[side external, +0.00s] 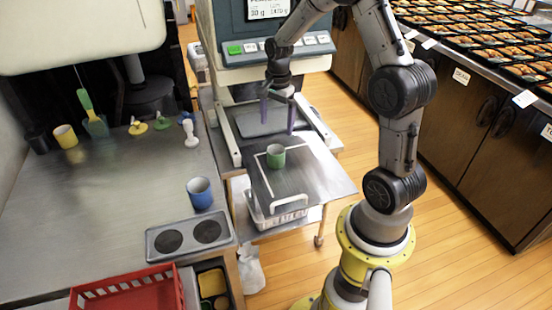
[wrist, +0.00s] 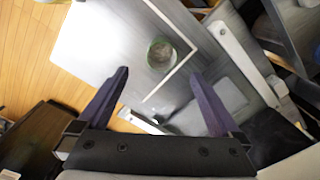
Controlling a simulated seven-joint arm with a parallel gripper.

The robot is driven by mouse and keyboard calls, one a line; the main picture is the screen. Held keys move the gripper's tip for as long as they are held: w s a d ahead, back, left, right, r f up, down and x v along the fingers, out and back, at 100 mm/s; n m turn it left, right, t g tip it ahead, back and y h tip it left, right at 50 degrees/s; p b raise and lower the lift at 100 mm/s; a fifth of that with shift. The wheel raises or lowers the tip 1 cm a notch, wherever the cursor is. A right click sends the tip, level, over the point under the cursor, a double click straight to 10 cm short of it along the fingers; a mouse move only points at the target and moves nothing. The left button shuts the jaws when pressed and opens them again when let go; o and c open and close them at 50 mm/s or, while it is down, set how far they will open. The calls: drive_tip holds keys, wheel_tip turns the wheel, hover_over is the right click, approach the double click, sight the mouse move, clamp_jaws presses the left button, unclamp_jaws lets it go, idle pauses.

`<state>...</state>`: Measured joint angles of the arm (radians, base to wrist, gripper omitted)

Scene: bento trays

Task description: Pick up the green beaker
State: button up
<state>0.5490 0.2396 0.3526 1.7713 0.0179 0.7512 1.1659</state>
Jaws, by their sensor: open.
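The green beaker (side external: 275,156) stands upright on a metal tray surface (side external: 320,180), inside a white outlined square. It also shows from above in the wrist view (wrist: 160,55), ahead of and between the fingers. My gripper (side external: 277,114) is open with its purple fingers pointing down. It is empty, above and behind the beaker in the side view. In the wrist view the fingertips of my gripper (wrist: 160,73) are spread wide, with the beaker just beyond them. No contact with the beaker shows.
A weighing machine (side external: 270,45) stands behind the tray surface. The left counter (side external: 130,210) holds a blue cup (side external: 199,193), a yellow cup (side external: 65,136), a dark two-ring plate (side external: 190,237) and a red crate (side external: 120,280). A white basket (side external: 277,215) sits below the tray surface. Food trays fill the right counter.

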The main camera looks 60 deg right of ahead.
approach(276, 153)
drive_tip(key=a+f, duration=0.1)
drive_tip(key=s+a+f, duration=0.1)
drive_tip(key=a, duration=0.1)
drive_tip(key=shift+s+a+f, duration=0.1)
drive_tip(key=shift+s+f, duration=0.1)
drive_tip(key=shift+f, duration=0.2)
drive_tip(key=shift+w+d+f, duration=0.15)
drive_tip(key=shift+d+f, duration=0.05)
drive_tip(key=shift+f, duration=1.1)
drive_tip(key=shift+w+d+f, duration=0.15)
drive_tip(key=shift+f, duration=1.15)
drive_tip(key=shift+c, duration=0.2)
drive_tip(key=c, duration=1.4)
drive_tip(key=shift+c, duration=0.2)
drive_tip(key=shift+r, duration=0.1)
